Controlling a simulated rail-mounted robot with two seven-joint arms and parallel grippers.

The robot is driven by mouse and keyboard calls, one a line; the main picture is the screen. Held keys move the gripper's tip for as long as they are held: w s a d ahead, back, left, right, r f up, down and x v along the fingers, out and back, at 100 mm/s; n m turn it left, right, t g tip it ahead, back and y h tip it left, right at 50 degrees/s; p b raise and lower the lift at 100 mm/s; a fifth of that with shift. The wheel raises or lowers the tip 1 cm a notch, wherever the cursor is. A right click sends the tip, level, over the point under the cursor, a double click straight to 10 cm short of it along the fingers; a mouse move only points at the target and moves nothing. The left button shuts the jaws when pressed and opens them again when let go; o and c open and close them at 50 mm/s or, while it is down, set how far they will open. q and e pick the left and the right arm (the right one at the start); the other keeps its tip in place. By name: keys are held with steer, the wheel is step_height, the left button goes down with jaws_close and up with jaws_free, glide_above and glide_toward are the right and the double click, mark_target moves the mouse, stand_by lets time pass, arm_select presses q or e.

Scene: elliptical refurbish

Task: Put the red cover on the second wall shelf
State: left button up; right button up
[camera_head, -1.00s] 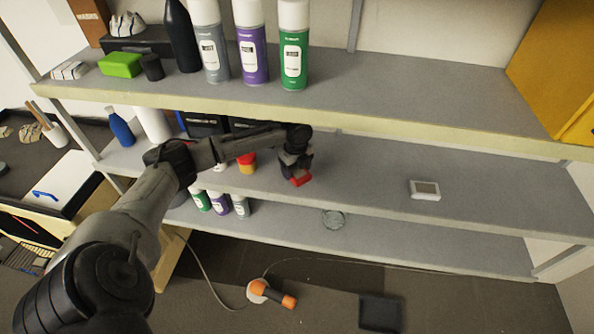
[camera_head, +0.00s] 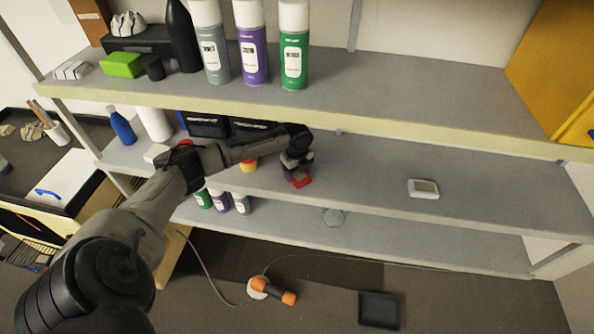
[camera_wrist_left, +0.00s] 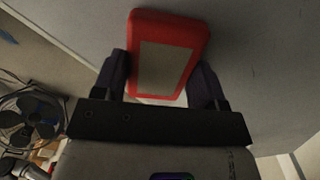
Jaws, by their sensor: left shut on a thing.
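The red cover (camera_head: 301,181) is in the jaws of my left gripper (camera_head: 297,170), over the front part of the middle wall shelf (camera_head: 370,185). In the left wrist view the red cover (camera_wrist_left: 168,52), a red frame with a grey-beige centre, sits between the two dark fingers of my left gripper (camera_wrist_left: 165,85). The fingers press on its two sides. The shelf's grey surface lies right beyond it; I cannot tell whether the cover touches it. My right gripper is not in view.
A small white device (camera_head: 423,188) stands on the middle shelf to the right, with free surface between. A red and yellow container (camera_head: 248,165) is left of the gripper. The upper shelf (camera_head: 400,95) overhangs, carrying spray cans (camera_head: 294,45).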

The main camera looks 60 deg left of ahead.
mark_target(297, 173)
arm_select(q)
steer(key=o, duration=1.1)
steer(key=shift+r+b, duration=0.4)
steer(key=shift+r, duration=2.5)
